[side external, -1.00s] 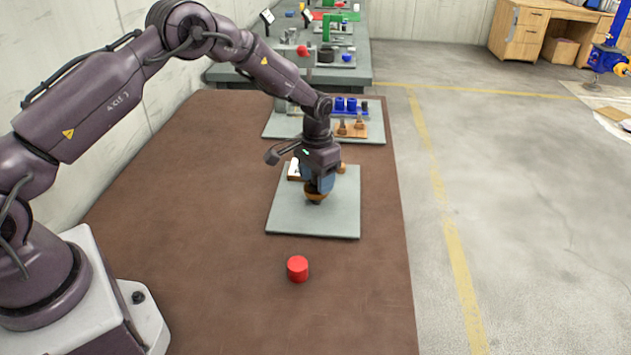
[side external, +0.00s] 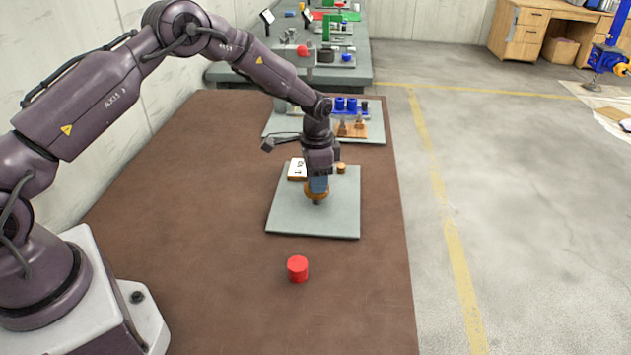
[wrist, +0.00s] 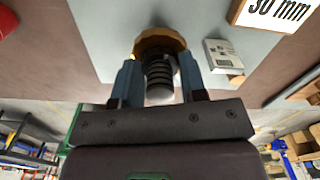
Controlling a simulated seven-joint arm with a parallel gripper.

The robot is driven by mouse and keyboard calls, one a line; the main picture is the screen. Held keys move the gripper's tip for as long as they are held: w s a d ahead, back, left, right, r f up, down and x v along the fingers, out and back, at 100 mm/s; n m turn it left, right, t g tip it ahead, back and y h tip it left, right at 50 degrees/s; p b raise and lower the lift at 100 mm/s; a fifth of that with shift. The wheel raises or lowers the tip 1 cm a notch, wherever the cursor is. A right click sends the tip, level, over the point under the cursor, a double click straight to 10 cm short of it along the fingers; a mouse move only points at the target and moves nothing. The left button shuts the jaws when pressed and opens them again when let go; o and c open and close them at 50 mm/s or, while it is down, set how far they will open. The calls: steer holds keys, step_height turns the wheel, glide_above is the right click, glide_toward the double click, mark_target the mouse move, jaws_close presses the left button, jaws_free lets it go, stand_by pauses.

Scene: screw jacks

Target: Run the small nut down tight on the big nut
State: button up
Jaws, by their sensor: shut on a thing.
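The big nut is a wide brass-coloured ring (side external: 317,190) on the upright screw, below my fingertips in the side view; it also shows in the wrist view (wrist: 160,38). The dark threaded screw (wrist: 159,78) stands up between my blue fingers. My gripper (wrist: 160,62) points down, with one finger on each side of the screw, shut on a dark small nut (wrist: 171,56) just above the big nut. The small nut is mostly hidden by the fingers and the screw, and I cannot tell whether the two nuts touch. The screw's dark foot (side external: 317,202) is on the grey plate (side external: 290,218).
A white card (side external: 297,169) reading 30 mm and a small brass piece (side external: 341,168) are behind the jack. A grey box (wrist: 217,52) shows there too. A red cylinder (side external: 298,269) stands in front. A tray (side external: 285,127) with several parts lies behind. The plate's front is clear.

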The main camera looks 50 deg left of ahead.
steer(key=m, duration=0.3)
steer(key=shift+m, duration=0.3)
steer(key=m, duration=0.4)
steer(key=o, duration=0.6)
steer(key=shift+c, duration=0.2)
steer(key=shift+r, duration=3.5)
